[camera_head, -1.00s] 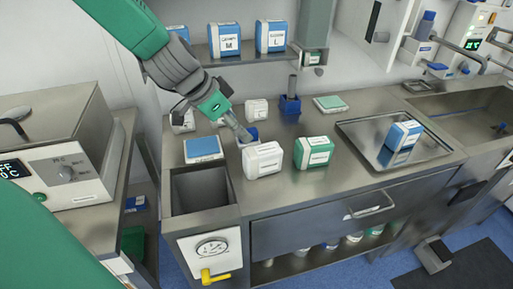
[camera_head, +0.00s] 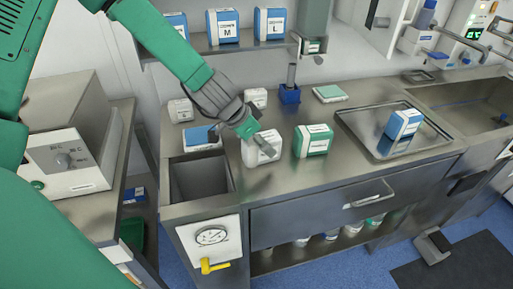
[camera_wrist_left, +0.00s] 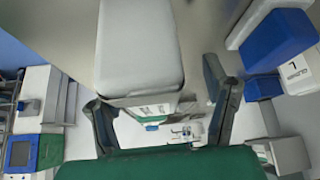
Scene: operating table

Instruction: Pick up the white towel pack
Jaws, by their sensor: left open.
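A white pack (camera_head: 250,157) with a printed label stands on the steel counter, left of a green-and-white pack (camera_head: 314,141). My left gripper (camera_head: 262,146) is at this white pack and covers part of its top and front. In the left wrist view the pack's pale body (camera_wrist_left: 140,50) extends between the two dark fingers of the left gripper (camera_wrist_left: 165,112). The fingers are apart, one on each side, with a visible gap at the right finger. I cannot tell whether the left finger touches it. My right gripper is not in view.
Smaller white packs (camera_head: 180,110) stand behind on the counter (camera_head: 285,185). A blue-topped pack (camera_head: 201,137) lies left, by an open sink-like well (camera_head: 200,180). A steel tray (camera_head: 372,124) holds a blue-and-white box (camera_head: 403,124). A shelf (camera_head: 235,45) with boxes is above.

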